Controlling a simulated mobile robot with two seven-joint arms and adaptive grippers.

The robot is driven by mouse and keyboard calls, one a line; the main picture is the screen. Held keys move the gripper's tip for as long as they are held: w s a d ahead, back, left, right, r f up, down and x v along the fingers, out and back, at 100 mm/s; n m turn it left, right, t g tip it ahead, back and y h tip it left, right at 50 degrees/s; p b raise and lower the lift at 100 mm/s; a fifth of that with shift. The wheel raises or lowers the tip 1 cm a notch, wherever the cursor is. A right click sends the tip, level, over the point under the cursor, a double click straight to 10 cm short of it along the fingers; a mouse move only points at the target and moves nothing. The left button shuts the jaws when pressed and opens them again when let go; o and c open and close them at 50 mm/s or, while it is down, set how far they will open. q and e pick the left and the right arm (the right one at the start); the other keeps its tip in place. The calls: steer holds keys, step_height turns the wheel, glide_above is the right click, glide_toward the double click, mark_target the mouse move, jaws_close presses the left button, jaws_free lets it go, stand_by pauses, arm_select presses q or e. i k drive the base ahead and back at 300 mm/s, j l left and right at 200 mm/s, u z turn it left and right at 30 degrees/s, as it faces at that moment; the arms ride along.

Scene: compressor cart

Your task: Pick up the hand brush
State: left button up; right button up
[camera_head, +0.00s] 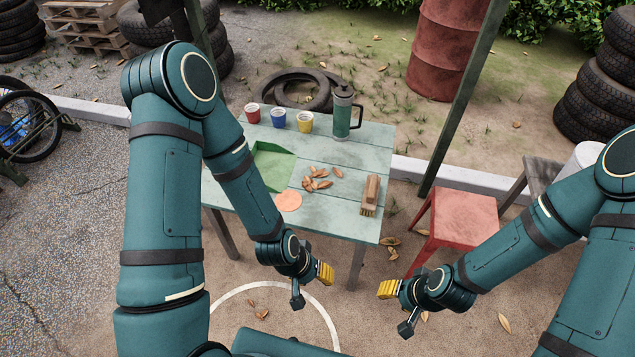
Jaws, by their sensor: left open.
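The hand brush (371,194) lies on the right side of the pale green table (341,224), near its front right corner. It has a wooden back and yellowish bristles at its near end. My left gripper (326,273), with yellow fingertips, is in front of the table's near edge, left of and nearer than the brush. It is open and empty. My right gripper (388,289), also with yellow fingertips, is in front of the table, nearer than the brush and slightly right of it. Its opening cannot be made out. Neither gripper touches the brush.
On the table are a green dustpan (272,166), several dry leaves (318,180), an orange disc (288,200), red (253,113), blue (279,117) and yellow (305,122) cups, and a green flask (342,112). A red stool (458,218) and a post (460,105) stand to the right.

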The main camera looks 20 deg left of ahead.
mark_target(370, 196)
steer(key=i+j, duration=0.25)
steer(key=j, duration=0.25)
steer(key=i+j+z, duration=0.15)
steer(key=z, duration=0.25)
steer(key=j+z, duration=0.45)
steer(key=z, duration=0.8)
steer(key=i+l, duration=0.05)
